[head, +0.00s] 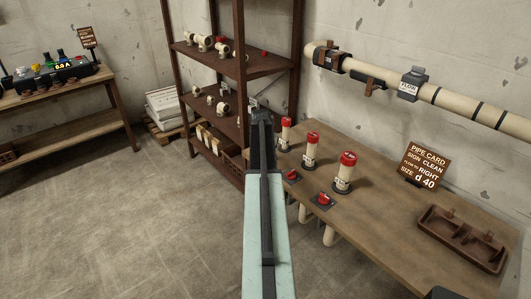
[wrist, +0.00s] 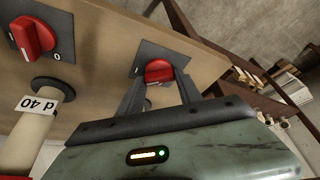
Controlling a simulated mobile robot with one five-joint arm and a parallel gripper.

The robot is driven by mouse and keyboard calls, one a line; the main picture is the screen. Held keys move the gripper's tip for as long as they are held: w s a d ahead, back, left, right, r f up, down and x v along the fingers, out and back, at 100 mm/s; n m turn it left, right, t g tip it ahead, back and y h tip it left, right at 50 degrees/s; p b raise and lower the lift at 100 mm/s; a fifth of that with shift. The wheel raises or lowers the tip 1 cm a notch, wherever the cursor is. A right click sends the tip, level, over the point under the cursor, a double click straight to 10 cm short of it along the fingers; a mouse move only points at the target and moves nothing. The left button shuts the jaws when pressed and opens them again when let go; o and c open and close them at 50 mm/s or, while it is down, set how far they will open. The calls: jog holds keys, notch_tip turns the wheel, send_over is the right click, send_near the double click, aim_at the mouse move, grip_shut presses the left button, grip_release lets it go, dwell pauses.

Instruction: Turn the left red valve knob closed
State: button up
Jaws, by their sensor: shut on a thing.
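In the wrist view a red valve knob (wrist: 158,72) sits on a dark square plate (wrist: 150,55), and the two fingers of my gripper (wrist: 160,82) are shut on it from both sides. Its ridge lies roughly crosswise in that view; its small marks are too unclear to read. A second red knob (wrist: 33,37) on its own plate is at the upper left, apart from my fingers. In the head view my gripper (head: 262,150) hides the held knob. Two other red knobs, a middle one (head: 292,175) and a right one (head: 323,199), show on the bench.
Three red-capped upright pipes (head: 345,172) stand on the bench (head: 385,215) close behind the knobs. A brown sign (head: 426,165) and a brown tray (head: 463,238) are to the right. A rack (head: 238,60) stands behind my gripper.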

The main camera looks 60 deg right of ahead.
jog(key=n+t, duration=0.1)
jog(key=n, duration=0.1)
jog(key=n+t+y, duration=0.1)
jog(key=n, duration=0.2)
jog(key=shift+d+n, duration=0.15)
jog(key=shift+n, duration=0.15)
jog(key=n+t+y, duration=0.1)
jog(key=n+y, duration=0.1)
jog(key=n, duration=0.2)
jog(key=shift+d+n, duration=0.1)
jog(key=shift+n, duration=0.2)
jog(key=shift+s+n, duration=0.1)
jog(key=shift+n, duration=0.2)
jog(key=o, duration=1.4)
jog(key=p+v, duration=0.7)
jog(key=v, duration=0.1)
